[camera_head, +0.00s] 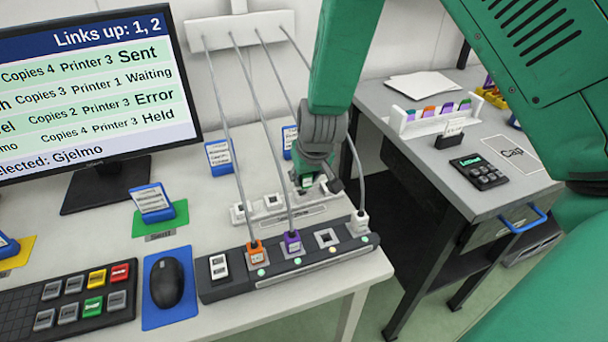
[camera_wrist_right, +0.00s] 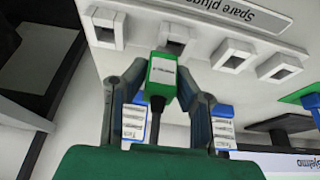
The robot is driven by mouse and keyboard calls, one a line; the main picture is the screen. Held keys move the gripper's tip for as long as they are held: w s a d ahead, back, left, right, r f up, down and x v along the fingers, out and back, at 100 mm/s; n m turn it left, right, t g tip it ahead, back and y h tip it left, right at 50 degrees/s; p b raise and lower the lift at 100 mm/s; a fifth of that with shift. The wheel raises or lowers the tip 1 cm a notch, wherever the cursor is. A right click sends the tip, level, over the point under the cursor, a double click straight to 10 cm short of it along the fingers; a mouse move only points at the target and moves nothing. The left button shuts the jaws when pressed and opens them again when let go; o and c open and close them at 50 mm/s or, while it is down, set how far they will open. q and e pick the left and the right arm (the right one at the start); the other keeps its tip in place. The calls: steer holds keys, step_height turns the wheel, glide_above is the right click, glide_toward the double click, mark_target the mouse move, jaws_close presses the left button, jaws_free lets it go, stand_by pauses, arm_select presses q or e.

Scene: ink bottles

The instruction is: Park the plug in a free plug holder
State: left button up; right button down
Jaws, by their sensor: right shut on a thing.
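My right gripper (camera_head: 312,172) is shut on a green plug with a pale label, which is clearer in the right wrist view (camera_wrist_right: 162,78). The plug is between the fingertips, with a dark cable below it in that view. The white spare-plug rack (camera_head: 292,213) lies under the gripper, behind the black socket strip. In the wrist view the rack has several square holders, including an outer one (camera_wrist_right: 104,28), one (camera_wrist_right: 176,37) nearest the plug, and two more (camera_wrist_right: 233,54) (camera_wrist_right: 279,67). Their openings look empty. I cannot tell whether the plug touches the rack. My left gripper is out of view.
The black socket strip (camera_head: 285,278) holds an orange plug (camera_head: 256,251), a purple plug (camera_head: 292,243) and a pale plug (camera_head: 358,223), with cables rising behind. One socket (camera_head: 326,238) is empty. A mouse (camera_head: 167,282), keypad (camera_head: 68,303) and monitor (camera_head: 95,85) are left.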

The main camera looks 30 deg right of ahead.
steer(key=shift+a, duration=0.45)
steer(key=shift+a+r, duration=0.25)
steer(key=shift+a, duration=0.35)
steer(key=shift+d+f, duration=0.15)
steer(key=shift+d, duration=0.4)
steer(key=shift+d+f, duration=0.15)
steer(key=shift+d, duration=0.4)
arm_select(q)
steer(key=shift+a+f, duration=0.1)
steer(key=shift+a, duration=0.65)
arm_select(e)
steer(key=shift+a+r, duration=0.1)
steer(key=shift+a, duration=0.35)
steer(key=shift+d, duration=0.5)
steer(key=shift+a+p, duration=0.3)
steer(key=shift+p, duration=0.05)
steer(key=shift+a+r, duration=0.15)
steer(key=shift+a, duration=0.45)
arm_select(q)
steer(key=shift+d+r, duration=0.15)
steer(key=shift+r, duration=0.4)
arm_select(e)
steer(key=shift+d, duration=0.1)
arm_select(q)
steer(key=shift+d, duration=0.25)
arm_select(e)
steer(key=shift+d, duration=0.3)
